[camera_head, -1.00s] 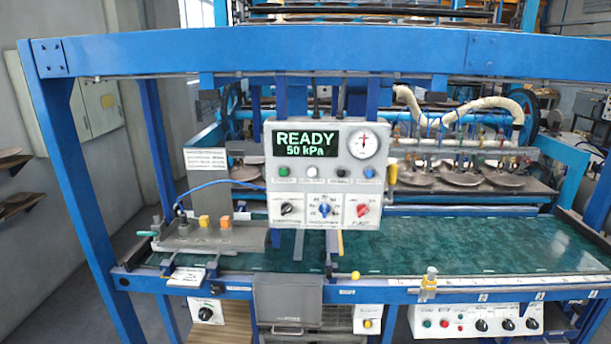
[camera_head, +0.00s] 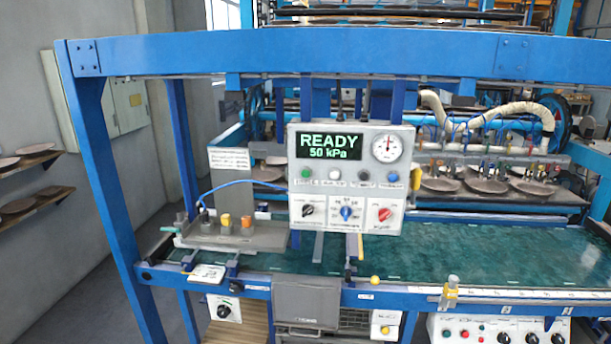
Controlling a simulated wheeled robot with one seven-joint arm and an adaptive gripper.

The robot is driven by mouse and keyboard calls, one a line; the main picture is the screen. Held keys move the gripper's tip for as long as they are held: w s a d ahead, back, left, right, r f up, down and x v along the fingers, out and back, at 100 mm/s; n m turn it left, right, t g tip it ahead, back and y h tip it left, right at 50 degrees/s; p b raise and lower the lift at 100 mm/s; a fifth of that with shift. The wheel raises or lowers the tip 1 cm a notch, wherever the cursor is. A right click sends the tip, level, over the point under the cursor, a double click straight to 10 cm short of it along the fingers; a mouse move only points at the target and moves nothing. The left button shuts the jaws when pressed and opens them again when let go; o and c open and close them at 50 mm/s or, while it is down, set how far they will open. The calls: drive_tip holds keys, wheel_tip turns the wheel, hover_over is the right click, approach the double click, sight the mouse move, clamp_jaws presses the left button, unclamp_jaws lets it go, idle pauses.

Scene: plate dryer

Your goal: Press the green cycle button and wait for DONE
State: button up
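The grey control panel (camera_head: 345,158) hangs from the blue frame, near the middle of the head view. Its display (camera_head: 330,146) reads "READY" and "50 kPa" in green letters. The green button (camera_head: 306,173) is at the left end of a row, beside a white, a dark and a blue button. A round gauge (camera_head: 388,147) sits at the panel's upper right. Below the buttons are a black knob (camera_head: 308,210), a blue knob (camera_head: 346,212) and a red knob (camera_head: 384,213). My gripper is not in view.
A blue beam (camera_head: 290,55) crosses above the panel, with a blue post (camera_head: 105,170) at left. A green tabletop (camera_head: 470,250) lies below. A lower panel (camera_head: 500,330) with knobs is at bottom right. Wall shelves (camera_head: 30,203) hold plates at left.

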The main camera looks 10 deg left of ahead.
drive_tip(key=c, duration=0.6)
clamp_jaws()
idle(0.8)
